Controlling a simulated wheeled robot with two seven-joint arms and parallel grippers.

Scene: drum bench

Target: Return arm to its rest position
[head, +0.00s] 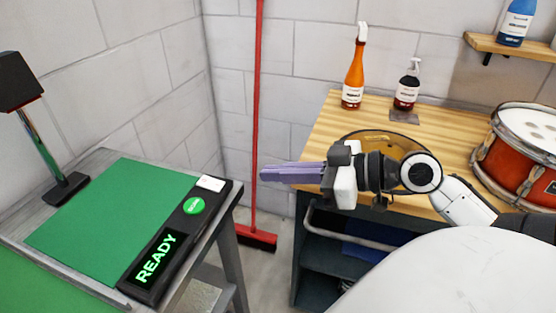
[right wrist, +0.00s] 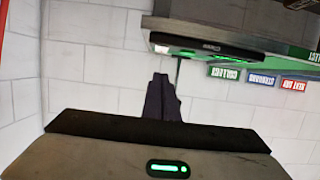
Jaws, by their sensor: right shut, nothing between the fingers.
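My right gripper (head: 265,174) reaches in from the right in the head view, with its purple fingers shut and pointing left. It is in the air between the green-topped table and the wooden bench, touching nothing that I can see. Its shut fingers also show in the right wrist view (right wrist: 162,80), with nothing between them. My left gripper is in neither view.
A green mat (head: 95,215) and a black console (head: 160,262) reading READY with a green button (head: 194,205) lie on the left table. A red broom (head: 257,120) stands behind. The wooden bench (head: 330,125) holds an orange bottle (head: 354,75), a dark bottle (head: 407,88) and a drum (head: 520,155).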

